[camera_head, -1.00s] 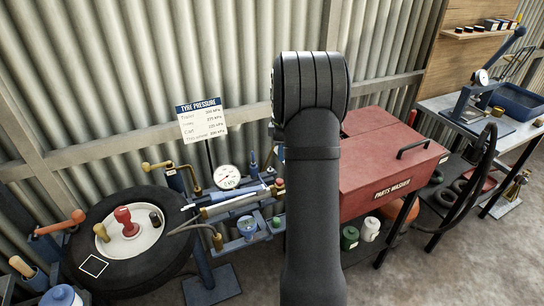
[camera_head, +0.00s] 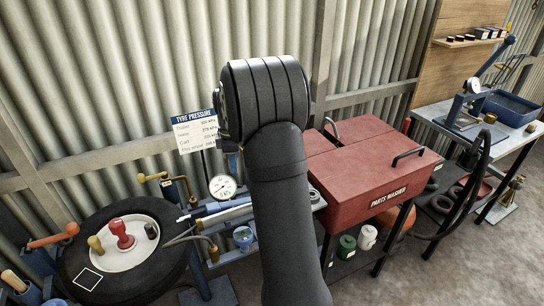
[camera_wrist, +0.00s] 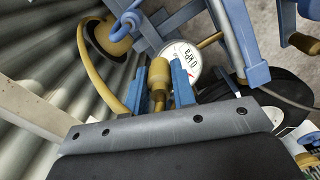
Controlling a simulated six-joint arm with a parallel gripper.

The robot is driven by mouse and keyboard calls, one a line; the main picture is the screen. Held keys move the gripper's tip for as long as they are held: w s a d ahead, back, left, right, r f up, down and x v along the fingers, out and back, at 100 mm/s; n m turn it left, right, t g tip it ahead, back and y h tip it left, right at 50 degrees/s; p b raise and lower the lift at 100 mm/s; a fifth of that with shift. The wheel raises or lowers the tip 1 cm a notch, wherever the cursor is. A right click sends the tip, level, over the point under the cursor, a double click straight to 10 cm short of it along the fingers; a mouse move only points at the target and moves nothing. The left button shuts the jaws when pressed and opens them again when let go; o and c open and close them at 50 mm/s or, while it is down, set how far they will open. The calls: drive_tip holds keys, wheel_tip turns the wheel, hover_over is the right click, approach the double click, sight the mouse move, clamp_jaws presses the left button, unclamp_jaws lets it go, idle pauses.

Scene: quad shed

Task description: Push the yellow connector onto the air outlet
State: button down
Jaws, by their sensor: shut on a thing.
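The yellow connector (camera_wrist: 158,75) is held between the two blue fingers of my gripper (camera_wrist: 162,68) in the wrist view. Its far end points toward the white pressure gauge (camera_wrist: 181,60), which lies beyond it. A yellow hose (camera_wrist: 98,75) curves to the left of the fingers. In the head view my dark arm hides my gripper and the connector. I cannot pick out the air outlet for certain in either view. The gauge also shows in the head view (camera_head: 222,187), left of my arm.
A tyre (camera_head: 125,275) with knobbed tools on its rim lies at left. The tyre pressure sign (camera_head: 194,133) stands behind the gauge. A red parts washer (camera_head: 370,185) is right of my arm. Blue frame parts (camera_wrist: 240,40) crowd the wrist view's right side.

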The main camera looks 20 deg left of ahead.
drive_tip(key=shift+n, duration=0.9)
drive_tip(key=s+a, duration=0.3)
drive_tip(key=s+a+f, duration=0.1)
drive_tip(key=s+a, duration=0.2)
drive_tip(key=a, duration=0.1)
drive_tip(key=s+a, duration=0.3)
drive_tip(key=a, duration=0.1)
drive_tip(key=shift+s+f, duration=0.1)
drive_tip(key=shift+f, duration=0.05)
drive_tip(key=shift+a+f, duration=0.1)
drive_tip(key=shift+f, duration=2.7)
drive_tip(key=shift+f, duration=0.7)
drive_tip(key=c, duration=1.5)
unclamp_jaws()
wheel_tip(320, 180, up, 11)
drive_tip(key=shift+r, duration=0.1)
